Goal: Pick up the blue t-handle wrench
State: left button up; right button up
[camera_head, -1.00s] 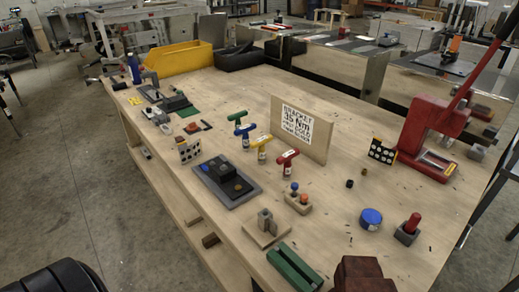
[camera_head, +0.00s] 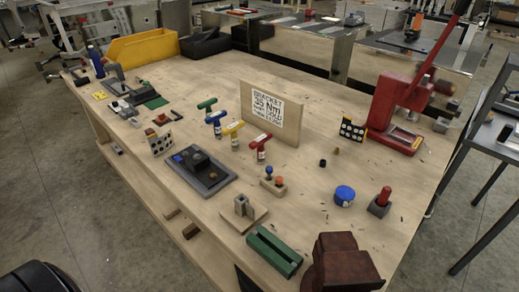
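The blue t-handle wrench (camera_head: 215,118) stands upright on the wooden workbench (camera_head: 317,68), with its crossbar on top. It is in a row of similar t-handle wrenches, between a green one (camera_head: 207,104) behind it and a yellow one (camera_head: 232,129) in front. A red one (camera_head: 260,141) stands at the near right end of the row. The blue shaft's lower end is small and partly hard to make out. Neither of my grippers is in view.
A wooden sign board (camera_head: 270,112) stands just right of the wrenches. A dark tray (camera_head: 203,172) lies in front of them. A red press (camera_head: 402,113) stands at the right, and a dark red block-like object (camera_head: 342,262) at the near edge. Bench surface beyond the sign is clear.

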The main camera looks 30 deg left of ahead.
aim_at(215, 118)
jog(key=u, duration=1.35)
jog(key=i+j+z, duration=0.15)
jog(key=j, duration=0.2)
jog(key=j+z, duration=0.1)
jog(key=j, duration=0.3)
jog(key=i+j+z, duration=0.15)
jog(key=j, duration=0.25)
jog(key=i+j+z, duration=0.1)
jog(key=z, duration=0.75)
jog(key=i+j+z, duration=0.1)
jog(key=j+z, duration=0.4)
jog(key=j, duration=0.6)
jog(key=j+z, duration=0.45)
jog(key=j, duration=0.65)
jog(key=k, duration=0.05)
